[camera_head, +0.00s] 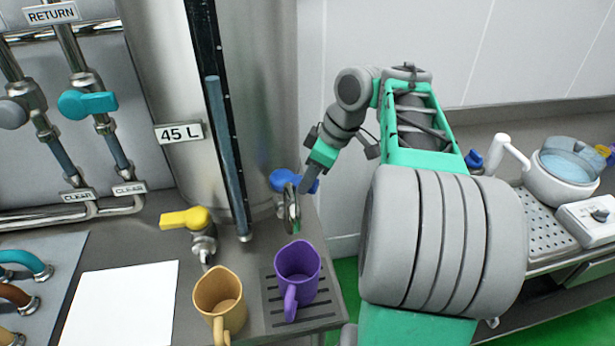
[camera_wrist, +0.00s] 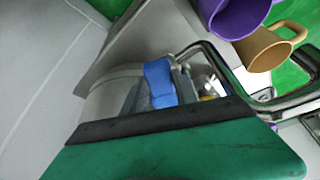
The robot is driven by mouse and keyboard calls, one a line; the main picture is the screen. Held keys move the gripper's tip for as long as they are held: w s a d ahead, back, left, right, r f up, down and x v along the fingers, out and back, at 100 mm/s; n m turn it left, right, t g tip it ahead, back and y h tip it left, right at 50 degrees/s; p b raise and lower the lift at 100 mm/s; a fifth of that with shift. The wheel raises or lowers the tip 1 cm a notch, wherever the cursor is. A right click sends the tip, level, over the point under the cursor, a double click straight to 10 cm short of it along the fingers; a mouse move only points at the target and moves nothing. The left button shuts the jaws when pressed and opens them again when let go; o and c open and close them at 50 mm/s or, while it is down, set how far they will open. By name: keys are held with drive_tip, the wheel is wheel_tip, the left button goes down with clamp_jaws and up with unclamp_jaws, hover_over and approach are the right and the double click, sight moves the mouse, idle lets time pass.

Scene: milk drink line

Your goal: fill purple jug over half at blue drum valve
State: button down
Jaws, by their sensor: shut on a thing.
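The purple jug (camera_head: 297,272) stands upright on a dark slotted drip grate, below the spout (camera_head: 291,208) of the blue drum valve. Its inside looks purple, and I see no liquid in it or stream falling to it. The blue valve handle (camera_head: 284,179) sits low on the steel drum's right side. My gripper (camera_head: 309,182) is shut on this handle from the right, partly covering it. In the wrist view, the blue handle (camera_wrist: 159,83) shows beyond the green finger, and the purple jug (camera_wrist: 237,12) is at the top edge.
A tan jug (camera_head: 220,300) stands left of the purple jug, below the yellow valve (camera_head: 187,218). The steel drum (camera_head: 180,80) has a sight tube and a 45 L label. A white sheet (camera_head: 123,303) lies at left. A white pot (camera_head: 560,175) stands on the right counter.

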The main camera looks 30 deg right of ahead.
drive_tip(key=c, duration=1)
unclamp_jaws()
drive_tip(key=shift+o, duration=0.2)
drive_tip(key=p+v, duration=0.3)
drive_tip(key=v, duration=0.4)
drive_tip(key=shift+r, duration=0.4)
drive_tip(key=shift+d, duration=0.1)
